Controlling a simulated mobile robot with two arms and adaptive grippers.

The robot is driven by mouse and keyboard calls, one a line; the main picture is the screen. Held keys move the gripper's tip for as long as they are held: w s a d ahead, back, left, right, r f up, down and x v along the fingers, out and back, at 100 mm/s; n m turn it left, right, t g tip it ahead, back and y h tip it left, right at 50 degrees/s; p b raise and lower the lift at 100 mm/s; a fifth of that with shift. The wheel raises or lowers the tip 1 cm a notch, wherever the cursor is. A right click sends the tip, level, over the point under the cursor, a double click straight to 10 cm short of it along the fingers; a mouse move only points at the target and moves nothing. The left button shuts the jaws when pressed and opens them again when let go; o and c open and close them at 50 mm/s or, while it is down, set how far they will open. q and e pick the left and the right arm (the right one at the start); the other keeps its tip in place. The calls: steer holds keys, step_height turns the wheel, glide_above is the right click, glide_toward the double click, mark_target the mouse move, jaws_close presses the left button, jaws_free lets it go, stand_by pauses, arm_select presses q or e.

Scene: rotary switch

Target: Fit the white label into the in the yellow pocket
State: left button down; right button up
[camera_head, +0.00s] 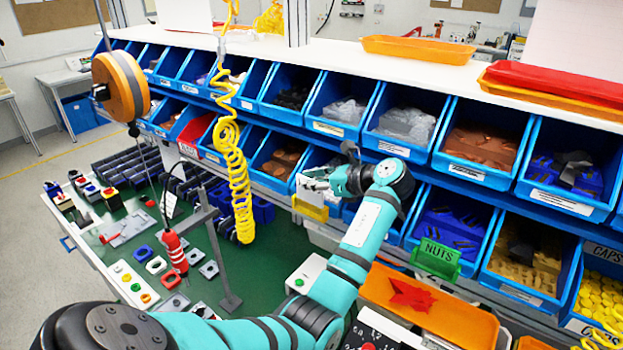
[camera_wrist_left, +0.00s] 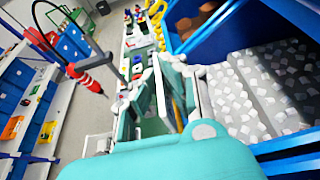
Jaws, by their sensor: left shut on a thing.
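My left gripper (camera_head: 322,180) is at the lower row of blue bins, near the middle of the head view. It is shut on the white label (camera_head: 308,186), a small pale plate. The yellow pocket (camera_head: 310,211) is on the front of a lower bin, just below the label. The label is upright and close above or in front of the pocket; I cannot tell whether its lower edge is inside. In the left wrist view, the label (camera_wrist_left: 165,97) shows edge-on between the fingers. My right gripper is not in view.
Blue bins of parts surround the gripper; a bin of grey parts (camera_wrist_left: 262,92) is close in the left wrist view. A green NUTS sign (camera_head: 437,257) stands to the right. A yellow coiled hose (camera_head: 236,170) and red screwdriver (camera_head: 174,250) hang to the left.

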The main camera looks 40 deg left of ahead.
mark_target(297, 192)
arm_select(q)
steer(key=shift+f, duration=1.55)
steer(key=c, duration=1.4)
jaws_free()
steer(key=shift+s, duration=0.1)
steer(key=v, duration=1.2)
